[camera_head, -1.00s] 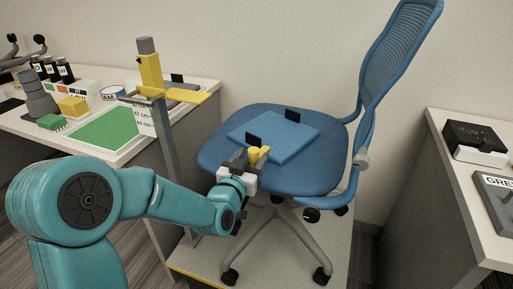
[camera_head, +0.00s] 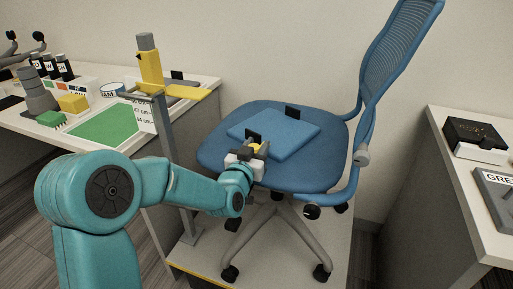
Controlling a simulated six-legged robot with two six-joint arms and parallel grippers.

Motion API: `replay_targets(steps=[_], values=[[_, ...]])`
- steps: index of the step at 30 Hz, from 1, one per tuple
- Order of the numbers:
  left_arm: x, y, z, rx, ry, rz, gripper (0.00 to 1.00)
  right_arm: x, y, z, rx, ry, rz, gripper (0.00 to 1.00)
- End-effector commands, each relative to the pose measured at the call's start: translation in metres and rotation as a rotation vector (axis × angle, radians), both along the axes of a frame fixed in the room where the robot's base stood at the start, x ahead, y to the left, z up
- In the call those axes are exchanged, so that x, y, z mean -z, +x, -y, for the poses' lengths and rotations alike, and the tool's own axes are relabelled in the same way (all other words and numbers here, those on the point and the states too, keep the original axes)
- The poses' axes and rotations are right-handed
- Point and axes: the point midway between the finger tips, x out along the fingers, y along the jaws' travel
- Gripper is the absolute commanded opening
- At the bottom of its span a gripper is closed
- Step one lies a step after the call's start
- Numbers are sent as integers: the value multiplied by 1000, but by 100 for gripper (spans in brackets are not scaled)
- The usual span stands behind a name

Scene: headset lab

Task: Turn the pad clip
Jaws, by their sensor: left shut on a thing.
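A blue pad (camera_head: 290,137) lies on the seat of a blue office chair (camera_head: 225,158). Two small black upright pieces stand at the pad, one at its near left edge (camera_head: 253,134) and one at its far edge (camera_head: 292,111). My left gripper (camera_head: 255,149) is at the front edge of the seat, in front of the pad. It is shut on a small yellow piece (camera_head: 254,147), which looks like the pad clip. The gripper's fingers hide most of this piece. My right gripper is not in view.
A left desk holds a green mat (camera_head: 104,125), a yellow block (camera_head: 73,103) and a yellow stand (camera_head: 150,67). A grey post (camera_head: 166,130) rises left of the chair. A right desk carries a black box (camera_head: 475,137). The chair stands on a low platform (camera_head: 205,262).

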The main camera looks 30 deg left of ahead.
Motion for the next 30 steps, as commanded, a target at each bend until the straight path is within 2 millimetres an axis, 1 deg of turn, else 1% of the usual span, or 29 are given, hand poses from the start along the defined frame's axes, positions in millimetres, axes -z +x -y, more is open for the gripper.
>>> replay_targets(steps=[1,3,9,20,21,22,23,30], values=[[1,1,1,-21,0,5,0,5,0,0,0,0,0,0],[1,1,1,-63,0,6,0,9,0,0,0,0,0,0],[-1,0,-2,-167,1,5,0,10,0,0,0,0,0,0],[-1,-1,-4,-191,2,2,0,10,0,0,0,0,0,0],[-1,-1,-4,-191,2,2,48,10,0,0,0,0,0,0],[-1,-1,-4,-191,2,2,58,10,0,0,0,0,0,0],[-1,-1,-4,-190,2,2,59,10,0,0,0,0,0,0],[0,-1,-4,-189,1,1,59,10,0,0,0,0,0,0]])
